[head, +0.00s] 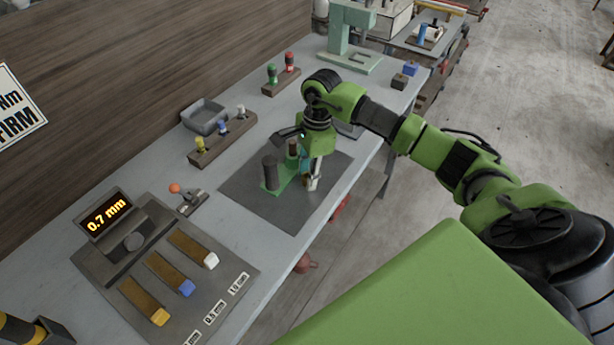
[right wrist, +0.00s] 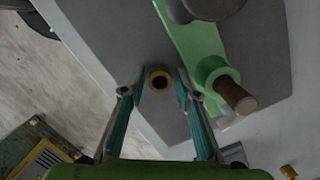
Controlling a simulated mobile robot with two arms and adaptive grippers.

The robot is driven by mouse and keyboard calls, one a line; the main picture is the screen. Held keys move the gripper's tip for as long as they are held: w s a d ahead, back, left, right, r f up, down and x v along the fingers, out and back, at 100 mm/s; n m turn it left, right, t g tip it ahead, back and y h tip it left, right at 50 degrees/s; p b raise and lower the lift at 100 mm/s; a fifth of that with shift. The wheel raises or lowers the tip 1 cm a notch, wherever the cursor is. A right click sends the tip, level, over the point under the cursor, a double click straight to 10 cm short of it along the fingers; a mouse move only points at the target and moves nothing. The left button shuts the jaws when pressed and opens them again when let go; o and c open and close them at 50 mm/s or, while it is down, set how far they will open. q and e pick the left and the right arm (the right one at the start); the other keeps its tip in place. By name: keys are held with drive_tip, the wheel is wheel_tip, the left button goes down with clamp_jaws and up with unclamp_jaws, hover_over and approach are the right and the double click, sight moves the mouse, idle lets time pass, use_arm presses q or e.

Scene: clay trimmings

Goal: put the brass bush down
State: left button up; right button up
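In the head view the right gripper (head: 313,180) points down over the dark mat (head: 240,192), beside a green fixture (head: 284,190) with a dark cylinder (head: 270,173) and a brown peg (right wrist: 238,98). I cannot tell whether the bush touches the mat. My left gripper is not in view.
A gauge panel (head: 132,243) reading 0.7 mm and a joystick (head: 186,194) stand left of the mat. A peg rack (head: 222,140), a grey tray (head: 204,117) and a green press (head: 350,40) stand further back. Bare mat lies in front of the fixture.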

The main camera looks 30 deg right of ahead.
clamp_jaws()
drive_tip(key=shift+r, duration=0.15)
